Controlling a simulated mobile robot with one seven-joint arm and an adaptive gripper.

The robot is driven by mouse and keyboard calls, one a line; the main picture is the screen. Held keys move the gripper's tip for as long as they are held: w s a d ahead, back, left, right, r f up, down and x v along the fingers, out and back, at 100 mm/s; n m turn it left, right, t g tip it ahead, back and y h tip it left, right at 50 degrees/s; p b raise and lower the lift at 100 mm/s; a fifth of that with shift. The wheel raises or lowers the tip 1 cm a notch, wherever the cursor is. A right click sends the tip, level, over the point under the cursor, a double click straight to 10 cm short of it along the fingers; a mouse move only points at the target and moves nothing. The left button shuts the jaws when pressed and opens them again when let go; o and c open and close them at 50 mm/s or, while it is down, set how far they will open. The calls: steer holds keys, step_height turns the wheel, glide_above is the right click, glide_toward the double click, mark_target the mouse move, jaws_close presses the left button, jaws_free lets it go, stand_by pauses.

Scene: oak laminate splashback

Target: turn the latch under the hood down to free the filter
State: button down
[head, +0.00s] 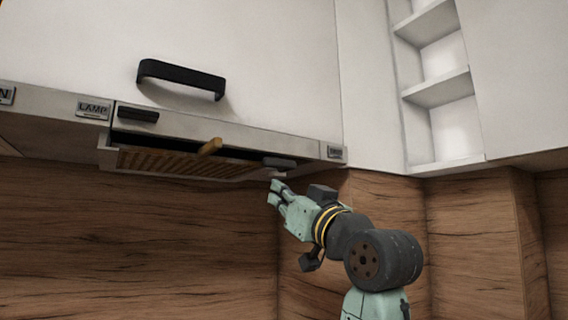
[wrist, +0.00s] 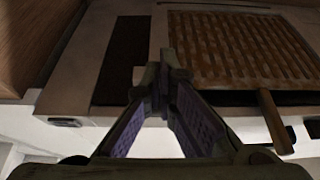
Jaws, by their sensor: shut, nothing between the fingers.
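The filter (head: 180,163) is a brown slatted panel in the underside of the hood (head: 240,134). It also shows at the top right of the wrist view (wrist: 235,45). A short brass-coloured bar (head: 211,146), which looks like the latch, sticks out at the filter's front edge. In the wrist view the bar (wrist: 274,122) lies right of my fingers. My gripper (head: 274,186) is shut and empty, just below the hood's right end, to the right of the bar and apart from it. In the wrist view my fingertips (wrist: 165,68) meet left of the filter.
A black handle (head: 182,76) is on the white cabinet front above the hood. A dark block (head: 279,162) sits on the hood edge close above my fingertips. Open shelves (head: 436,90) stand at right. Space below the hood, left of my gripper, is clear.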

steer(key=shift+w+d+f, duration=0.15)
steer(key=shift+w+d, duration=0.1)
steer(key=shift+d, duration=0.15)
steer(key=shift+w+a, duration=0.2)
steer(key=shift+w, duration=0.05)
stand_by(0.8)
steer(key=r+b+v, duration=0.1)
steer(key=b+v, duration=0.1)
steer(key=v, duration=0.6)
steer(key=shift+s+d+b, duration=0.2)
steer(key=shift+s+b, duration=0.05)
steer(key=shift+b, duration=0.15)
stand_by(0.8)
